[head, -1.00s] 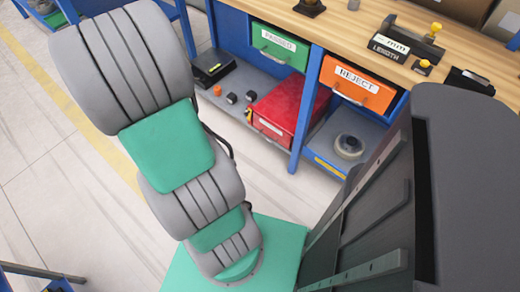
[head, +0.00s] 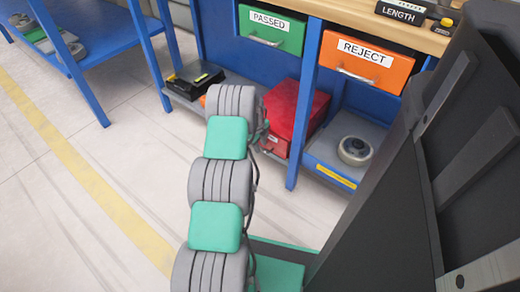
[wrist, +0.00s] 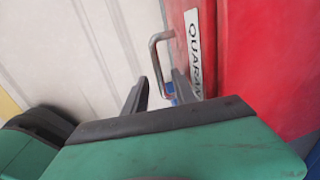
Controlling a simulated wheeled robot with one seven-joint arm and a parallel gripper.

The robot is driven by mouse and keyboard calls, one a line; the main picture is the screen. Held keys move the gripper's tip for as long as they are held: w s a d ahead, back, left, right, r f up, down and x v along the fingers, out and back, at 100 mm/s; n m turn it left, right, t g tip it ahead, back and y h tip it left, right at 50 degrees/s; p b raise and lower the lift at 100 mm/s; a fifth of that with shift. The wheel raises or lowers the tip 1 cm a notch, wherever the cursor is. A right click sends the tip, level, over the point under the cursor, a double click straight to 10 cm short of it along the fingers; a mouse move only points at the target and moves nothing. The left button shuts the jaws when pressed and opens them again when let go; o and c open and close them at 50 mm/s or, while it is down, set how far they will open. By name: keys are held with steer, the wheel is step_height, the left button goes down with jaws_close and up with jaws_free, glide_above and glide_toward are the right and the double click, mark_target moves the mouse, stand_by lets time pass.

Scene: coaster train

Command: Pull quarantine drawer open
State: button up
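The red quarantine drawer unit (head: 288,104) sits on the lower shelf of the blue bench, partly hidden by my arm in the head view. A grey metal bar handle (wrist: 153,58) stands out from the front beside the label. My gripper (wrist: 160,88) is open, with its two dark fingers apart and the near end of the handle appearing between their tips. I cannot tell whether they touch it. In the head view the fingers are hidden behind my arm.
Above are a green PASSED drawer (head: 270,30) and an orange REJECT drawer (head: 364,61), both with handles. A blue bench leg (head: 304,110) stands right of the red unit. A round grey part (head: 356,150) lies on the shelf to the right. Floor at left is clear.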

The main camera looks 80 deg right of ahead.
steer(key=shift+f, duration=0.4)
steer(key=shift+d, duration=0.1)
jaws_close()
stand_by(1.1)
